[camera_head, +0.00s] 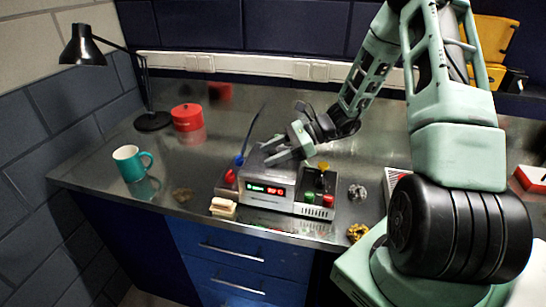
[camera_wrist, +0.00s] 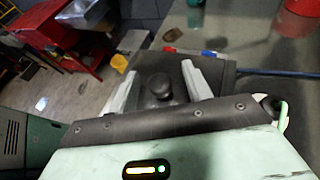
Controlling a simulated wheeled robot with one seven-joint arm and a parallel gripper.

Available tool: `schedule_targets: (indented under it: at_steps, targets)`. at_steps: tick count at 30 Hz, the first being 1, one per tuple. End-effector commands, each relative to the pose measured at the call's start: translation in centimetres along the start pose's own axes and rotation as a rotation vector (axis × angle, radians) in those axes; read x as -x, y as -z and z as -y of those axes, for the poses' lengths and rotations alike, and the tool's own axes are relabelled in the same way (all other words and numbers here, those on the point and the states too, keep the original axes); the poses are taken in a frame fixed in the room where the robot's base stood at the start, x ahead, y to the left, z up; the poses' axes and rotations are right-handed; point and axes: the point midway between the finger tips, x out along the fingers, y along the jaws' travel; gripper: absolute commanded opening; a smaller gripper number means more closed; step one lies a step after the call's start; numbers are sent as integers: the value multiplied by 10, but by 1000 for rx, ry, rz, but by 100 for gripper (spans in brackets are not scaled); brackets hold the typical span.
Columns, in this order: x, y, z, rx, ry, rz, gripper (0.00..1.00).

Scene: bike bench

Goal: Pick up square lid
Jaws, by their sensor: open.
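A dark, flat-topped piece with a round black knob (camera_wrist: 159,88), which looks like the square lid, lies below my gripper in the wrist view. My gripper (camera_wrist: 160,82) is open, with one pale finger on each side of the knob. I cannot tell whether the fingers touch it. In the head view my gripper (camera_head: 268,157) is low over the left part of the grey station with the lit display (camera_head: 267,189). The gripper hides most of the lid there.
A red round container (camera_head: 187,117) and a black lamp (camera_head: 151,121) stand behind left, and a teal mug (camera_head: 130,163) at the left. A pale block (camera_head: 223,207) lies before the station. A blue cable (camera_head: 252,130) rises behind it.

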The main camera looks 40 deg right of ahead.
Motion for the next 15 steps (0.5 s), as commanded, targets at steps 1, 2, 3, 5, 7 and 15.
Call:
schedule_targets:
  at_steps: [1,2,3,5,7,15]
  targets:
    - [-2,0,0,-1,0,1,49]
    - [-2,0,0,-1,0,1,49]
    - [-2,0,0,-1,0,0,49]
    - [-2,0,0,0,0,0,49]
    - [-2,0,0,0,0,0,46]
    - [-2,0,0,0,0,1,0]
